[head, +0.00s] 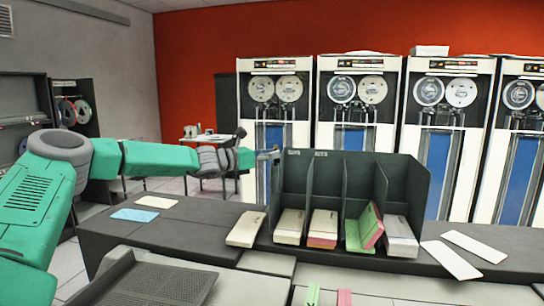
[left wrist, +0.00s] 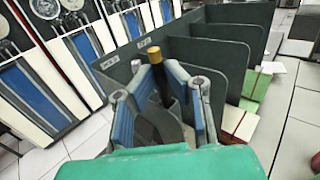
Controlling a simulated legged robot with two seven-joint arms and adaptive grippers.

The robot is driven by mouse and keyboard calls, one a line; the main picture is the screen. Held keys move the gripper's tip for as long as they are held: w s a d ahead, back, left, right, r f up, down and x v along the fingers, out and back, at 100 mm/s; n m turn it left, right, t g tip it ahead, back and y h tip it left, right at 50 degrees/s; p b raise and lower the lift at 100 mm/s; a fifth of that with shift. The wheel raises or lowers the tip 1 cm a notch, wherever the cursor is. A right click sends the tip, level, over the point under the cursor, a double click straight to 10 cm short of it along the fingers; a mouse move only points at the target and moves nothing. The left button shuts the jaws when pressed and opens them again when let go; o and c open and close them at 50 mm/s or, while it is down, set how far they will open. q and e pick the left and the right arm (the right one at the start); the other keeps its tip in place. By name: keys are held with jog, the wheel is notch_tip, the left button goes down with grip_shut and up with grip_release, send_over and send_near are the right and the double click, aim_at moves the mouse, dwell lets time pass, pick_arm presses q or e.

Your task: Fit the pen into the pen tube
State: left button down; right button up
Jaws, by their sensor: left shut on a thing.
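My left gripper (head: 268,155) is at the left end of the dark card rack, level with its top edge. In the left wrist view my left gripper (left wrist: 158,92) is shut on a dark rod with a gold end, apparently the pen (left wrist: 156,72). The gold end points away from the wrist, and the fingers hide part of the rod. In the head view the pen is too small to make out. I cannot pick out a pen tube in either view. My right gripper is in neither view.
The dark rack (head: 292,180) has several compartments with card stacks. A cream card stack (head: 246,229) lies in front of its left end. White cards (head: 452,260) lie at the right of the desk; a blue card (head: 135,215) lies left. Tape cabinets (head: 361,60) stand behind.

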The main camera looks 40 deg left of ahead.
pick_arm(q)
jog(key=shift+f+b, duration=0.3)
jog(key=shift+f, duration=0.1)
jog(key=c, duration=1.6)
grip_release()
jog(key=shift+o, duration=0.2)
jog(key=v, duration=0.7)
jog(key=shift+s+a, duration=0.1)
jog(key=shift+s, duration=0.05)
